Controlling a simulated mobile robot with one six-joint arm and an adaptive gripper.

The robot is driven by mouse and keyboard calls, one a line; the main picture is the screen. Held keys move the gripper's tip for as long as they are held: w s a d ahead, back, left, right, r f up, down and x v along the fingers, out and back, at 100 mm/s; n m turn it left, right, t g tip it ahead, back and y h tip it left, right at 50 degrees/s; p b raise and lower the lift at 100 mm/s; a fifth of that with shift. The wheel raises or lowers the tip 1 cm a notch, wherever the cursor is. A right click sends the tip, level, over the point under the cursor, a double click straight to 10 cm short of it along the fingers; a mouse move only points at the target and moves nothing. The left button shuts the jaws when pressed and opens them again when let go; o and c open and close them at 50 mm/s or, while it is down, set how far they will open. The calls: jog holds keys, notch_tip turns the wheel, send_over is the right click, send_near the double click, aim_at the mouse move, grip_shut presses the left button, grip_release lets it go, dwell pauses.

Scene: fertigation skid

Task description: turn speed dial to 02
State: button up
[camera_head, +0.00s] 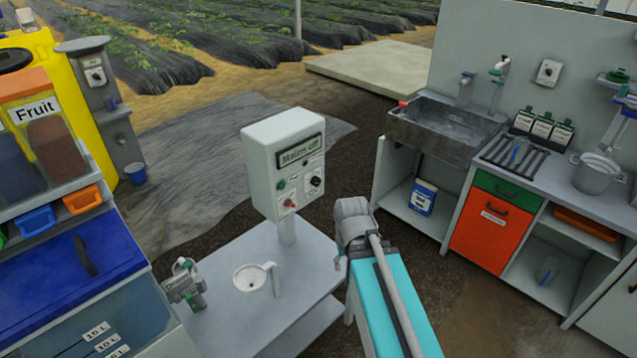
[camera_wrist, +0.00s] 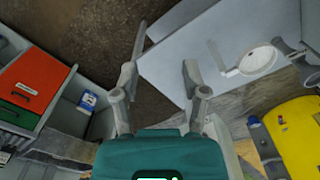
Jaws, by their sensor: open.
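A pale control box (camera_head: 283,140) stands on a short post over the grey bench, its display (camera_head: 299,151) reading "Mains off". A black dial (camera_head: 316,182) is on the right of its face; its label and setting are too small to read, so I cannot tell if it is the speed dial. A green button (camera_head: 281,184) and a red switch (camera_head: 290,203) sit to its left. In the wrist view my gripper (camera_wrist: 164,48) is open and empty, fingers apart over the floor and bench edge. The control box is not seen there. My arm is right of the box in the head view.
Other knobs are on the left post (camera_head: 95,74) and back wall (camera_head: 549,71). A sink (camera_head: 442,125) and orange drawer (camera_head: 490,230) stand right.

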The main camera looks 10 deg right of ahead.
jog(key=o, duration=0.4)
jog(key=shift+w+f, duration=0.15)
jog(key=shift+w, duration=0.1)
jog(key=n+t+y+b, duration=0.75)
jog(key=t+b, duration=0.35)
jog(key=b, duration=0.3)
send_near(318, 182)
jog(key=s+d, duration=0.2)
jog(key=shift+s+d+r, duration=0.1)
jog(key=shift+s+r, duration=0.05)
jog(key=shift+r, duration=0.3)
jog(key=b+x, duration=0.5)
jog(key=x, duration=0.9)
jog(key=shift+s+r, duration=0.1)
